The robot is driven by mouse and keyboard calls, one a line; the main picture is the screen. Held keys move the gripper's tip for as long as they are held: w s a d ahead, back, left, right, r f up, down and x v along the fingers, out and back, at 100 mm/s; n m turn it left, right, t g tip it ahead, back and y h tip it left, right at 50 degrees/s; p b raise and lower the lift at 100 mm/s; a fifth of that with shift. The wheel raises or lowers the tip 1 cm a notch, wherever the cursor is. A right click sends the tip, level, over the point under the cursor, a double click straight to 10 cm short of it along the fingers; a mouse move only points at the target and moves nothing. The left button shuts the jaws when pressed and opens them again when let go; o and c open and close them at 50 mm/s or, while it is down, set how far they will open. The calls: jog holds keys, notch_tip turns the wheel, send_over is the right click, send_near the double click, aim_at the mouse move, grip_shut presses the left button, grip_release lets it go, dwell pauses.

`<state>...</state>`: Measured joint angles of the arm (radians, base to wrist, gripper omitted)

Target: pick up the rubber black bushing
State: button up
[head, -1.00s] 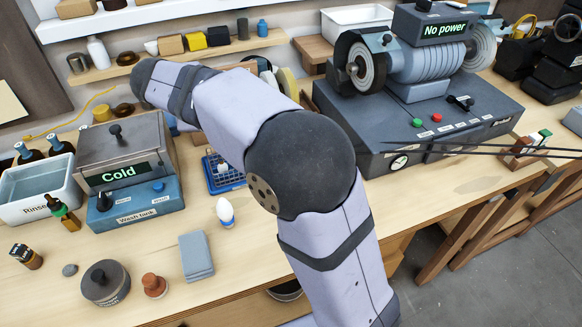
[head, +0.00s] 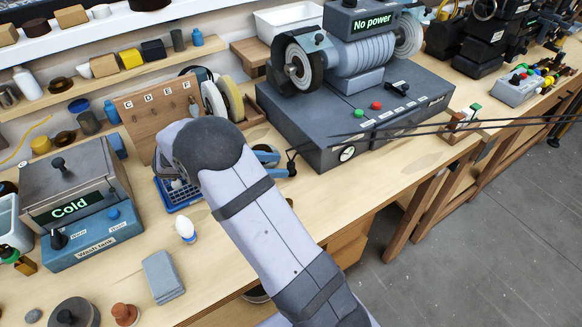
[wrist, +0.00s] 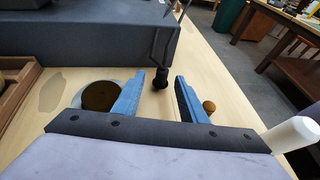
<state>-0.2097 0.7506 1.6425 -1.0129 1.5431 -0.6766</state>
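A small black piece (wrist: 160,79) shows between and just beyond my fingertips in the wrist view. Dark thin rods rise above it; I cannot tell whether it is the rubber bushing or part of those rods. In the head view a black piece (head: 291,165) stands at the left end of the long rods, close to my gripper (head: 270,158). My gripper also shows in the wrist view (wrist: 159,82), with its two blue fingers apart and nothing visibly clamped between them. My arm hides part of the bench.
The dark grinder base (head: 340,125) stands just behind my gripper. Long thin black rods (head: 430,128) reach right across its front. A brown round piece (wrist: 101,96) lies beside the left finger. A blue tray (head: 178,199) and white egg-shaped thing (head: 185,229) stand left of my arm.

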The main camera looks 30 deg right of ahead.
aim_at(291, 167)
jog(key=shift+p+x, duration=0.95)
jog(key=shift+x, duration=1.85)
jog(key=shift+s+a, duration=0.15)
grip_shut()
